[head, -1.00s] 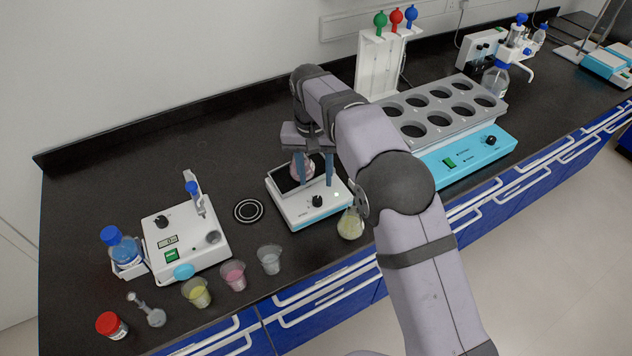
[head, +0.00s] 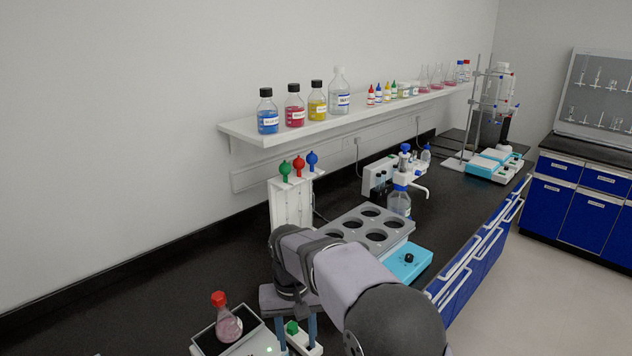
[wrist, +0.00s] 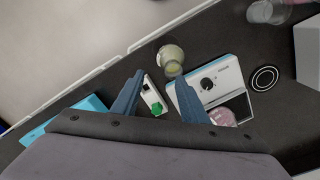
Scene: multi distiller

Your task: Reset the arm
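My gripper (head: 297,332) is at the bottom of the head view, to the right of the stirrer plate. In the wrist view its two blue fingers (wrist: 158,98) are apart with nothing held between them. A flask of pink liquid with a red cap (head: 228,325) stands upright on the stirrer (head: 262,341). The pink flask also shows in the wrist view (wrist: 222,118), partly hidden by a finger. A small white device with a green knob (head: 292,328) lies under my gripper, between the fingers in both views.
A flask of yellow liquid (wrist: 172,55) stands near the bench edge beside the stirrer. The water bath with round holes (head: 405,250) and a white pipette stand (head: 290,205) are close to my arm. A wall shelf (head: 240,130) holds several bottles.

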